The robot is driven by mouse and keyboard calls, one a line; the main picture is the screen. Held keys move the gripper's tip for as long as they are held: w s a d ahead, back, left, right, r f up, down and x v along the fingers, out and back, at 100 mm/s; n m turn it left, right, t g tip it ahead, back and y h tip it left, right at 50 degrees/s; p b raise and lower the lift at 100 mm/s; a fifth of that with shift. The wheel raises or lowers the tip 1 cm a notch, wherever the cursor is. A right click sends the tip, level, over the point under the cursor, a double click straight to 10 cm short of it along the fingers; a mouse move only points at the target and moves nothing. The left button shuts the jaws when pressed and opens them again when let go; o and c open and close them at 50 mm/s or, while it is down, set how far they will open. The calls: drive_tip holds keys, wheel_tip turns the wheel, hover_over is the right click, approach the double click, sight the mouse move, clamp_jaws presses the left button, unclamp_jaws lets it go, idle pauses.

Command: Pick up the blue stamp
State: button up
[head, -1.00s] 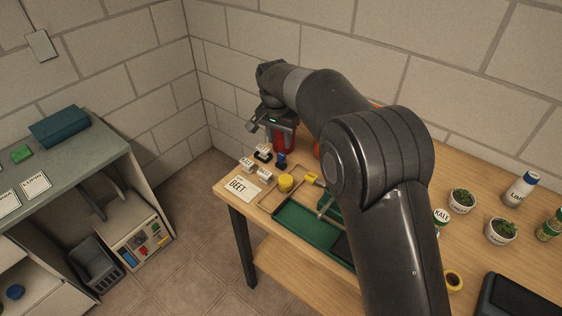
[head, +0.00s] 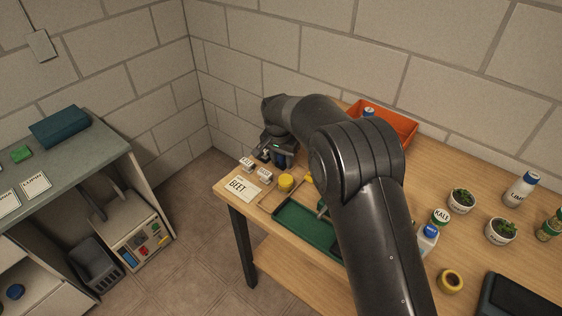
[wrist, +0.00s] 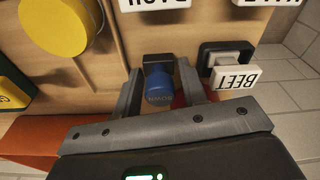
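The blue stamp (wrist: 159,88) has a rounded blue handle on a dark base and stands on the table. In the wrist view it sits between my two fingers. In the head view a bit of the blue stamp (head: 282,162) shows under my gripper (head: 277,155). In the wrist view my gripper (wrist: 159,84) is open, with a finger on each side of the handle and small gaps visible. I cannot tell whether either finger touches it.
A dark-based stamp labelled BEET (wrist: 235,73) stands close beside my right finger. Something red (wrist: 180,99) shows by that finger. A yellow round pot (head: 286,182), a BEET card (head: 238,188) and a green tray (head: 305,228) are nearby. An orange bin (head: 396,121) stands behind.

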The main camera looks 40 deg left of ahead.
drive_tip(key=c, duration=0.6)
drive_tip(key=shift+c, duration=0.2)
drive_tip(key=shift+r, duration=0.15)
